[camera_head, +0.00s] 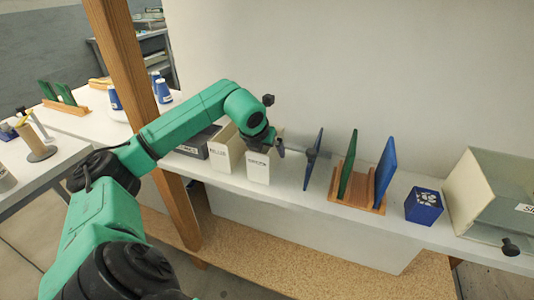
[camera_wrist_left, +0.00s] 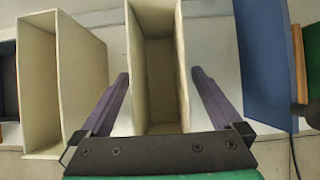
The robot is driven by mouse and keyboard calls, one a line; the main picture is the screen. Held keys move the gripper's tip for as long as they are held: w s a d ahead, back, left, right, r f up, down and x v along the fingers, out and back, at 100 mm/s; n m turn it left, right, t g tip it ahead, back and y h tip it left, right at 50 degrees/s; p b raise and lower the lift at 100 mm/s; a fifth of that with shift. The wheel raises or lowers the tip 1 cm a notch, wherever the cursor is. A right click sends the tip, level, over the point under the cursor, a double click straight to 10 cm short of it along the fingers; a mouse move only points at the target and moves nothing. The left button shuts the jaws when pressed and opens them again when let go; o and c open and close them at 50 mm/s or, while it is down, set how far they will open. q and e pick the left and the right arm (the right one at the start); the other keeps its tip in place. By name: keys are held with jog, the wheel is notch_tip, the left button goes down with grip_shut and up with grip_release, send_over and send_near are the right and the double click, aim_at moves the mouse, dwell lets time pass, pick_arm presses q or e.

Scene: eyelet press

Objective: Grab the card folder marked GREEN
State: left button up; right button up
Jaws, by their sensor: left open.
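Two off-white, open-topped card folders stand side by side on the white shelf: a left one (camera_head: 221,158) and a right one (camera_head: 259,174). Each has a small dark front label too blurred to read, so I cannot tell which is marked GREEN. In the left wrist view the right folder (camera_wrist_left: 157,52) stands between my fingers, and the left folder (camera_wrist_left: 80,70) is beside them. My left gripper (camera_head: 271,146) is open above the right folder; it also shows in the left wrist view (camera_wrist_left: 160,82). Its purple fingers look apart from the folder's sides. My right gripper is not in view.
A dark grey box (camera_head: 198,143) stands left of the folders. To their right are a blue panel (camera_head: 313,163), a wooden rack (camera_head: 357,194) with a green and a blue panel, a small blue bin (camera_head: 423,206) and a large pale box (camera_head: 493,195). A wooden post (camera_head: 140,80) stands at left.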

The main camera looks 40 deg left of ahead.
pick_arm(q)
jog(key=shift+x, duration=0.9)
jog(key=shift+r, duration=0.1)
jog(key=c, duration=1.5)
jog(key=shift+o, duration=0.2)
jog(key=shift+r, duration=0.55)
notch_tip(320, 180, up, 19)
jog(key=p, duration=0.3)
